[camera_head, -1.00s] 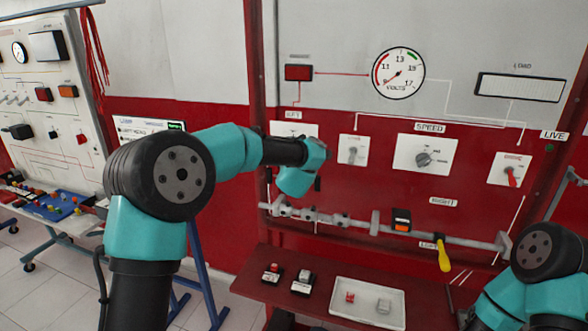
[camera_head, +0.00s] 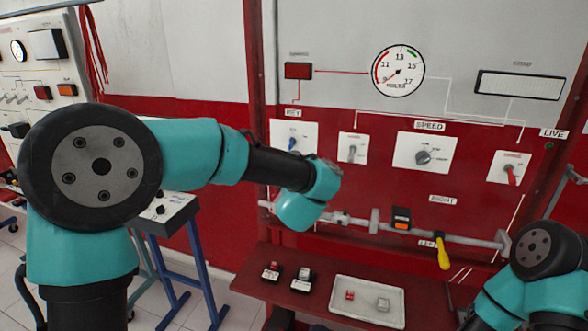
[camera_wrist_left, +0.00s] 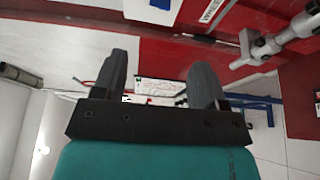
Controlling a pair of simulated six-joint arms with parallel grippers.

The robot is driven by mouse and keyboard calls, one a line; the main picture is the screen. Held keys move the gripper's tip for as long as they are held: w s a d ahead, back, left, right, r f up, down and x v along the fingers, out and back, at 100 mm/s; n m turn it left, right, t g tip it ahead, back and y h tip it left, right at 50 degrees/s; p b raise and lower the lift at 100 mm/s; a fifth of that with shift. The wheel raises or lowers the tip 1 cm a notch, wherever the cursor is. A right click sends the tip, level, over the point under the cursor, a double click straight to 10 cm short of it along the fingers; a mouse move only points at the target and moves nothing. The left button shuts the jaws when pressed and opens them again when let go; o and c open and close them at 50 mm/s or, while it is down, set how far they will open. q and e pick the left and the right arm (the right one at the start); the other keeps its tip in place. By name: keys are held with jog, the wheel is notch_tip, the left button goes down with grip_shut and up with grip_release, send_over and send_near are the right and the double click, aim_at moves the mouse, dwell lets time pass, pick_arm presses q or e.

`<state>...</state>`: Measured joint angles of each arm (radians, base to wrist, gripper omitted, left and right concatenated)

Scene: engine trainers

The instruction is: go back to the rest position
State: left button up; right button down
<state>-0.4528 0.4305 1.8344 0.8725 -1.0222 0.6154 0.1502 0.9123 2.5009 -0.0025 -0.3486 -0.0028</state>
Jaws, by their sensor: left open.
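My left arm reaches in from the left in the head view, and its wrist is in front of the red panel (camera_head: 350,190). The fingers of my left gripper are hidden behind the wrist there. In the left wrist view my left gripper (camera_wrist_left: 160,88) is open, with two dark fingers apart and nothing between them. My right arm shows at the lower right of the head view, but its gripper is out of the frame.
The panel carries a blue switch (camera_head: 292,142), a speed knob (camera_head: 423,157), a red switch (camera_head: 510,172) and a grey rail (camera_head: 460,240) with a yellow handle (camera_head: 443,254). A shelf below holds a white tray (camera_head: 345,309). A grey box on a blue stand (camera_head: 165,212) is at the left.

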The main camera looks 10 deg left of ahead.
pick_arm(q)
jog(key=s+a+f+m+g+h, duration=0.2)
jog(key=f+m, duration=0.2)
jog(key=f, duration=0.7)
jog(key=s+a+f+m+g+h, duration=0.15)
jog(key=f+m, duration=0.25)
jog(key=f, duration=0.6)
jog(key=s+a+f+m+g+h, duration=0.2)
jog(key=f+m+g, duration=0.15)
jog(key=f, duration=0.75)
jog(key=s+a+f+m+g+h, duration=0.1)
jog(key=s+f+m+g, duration=0.3)
jog(key=s+f, duration=0.6)
jog(key=s+a+f+m+g+h, duration=0.1)
jog(key=s+f+m+g, duration=0.3)
jog(key=s+f, duration=0.6)
jog(key=s+g+h, duration=0.1)
jog(key=s, duration=0.5)
jog(key=shift+a+f+g, duration=0.3)
jog(key=shift+a+f, duration=0.05)
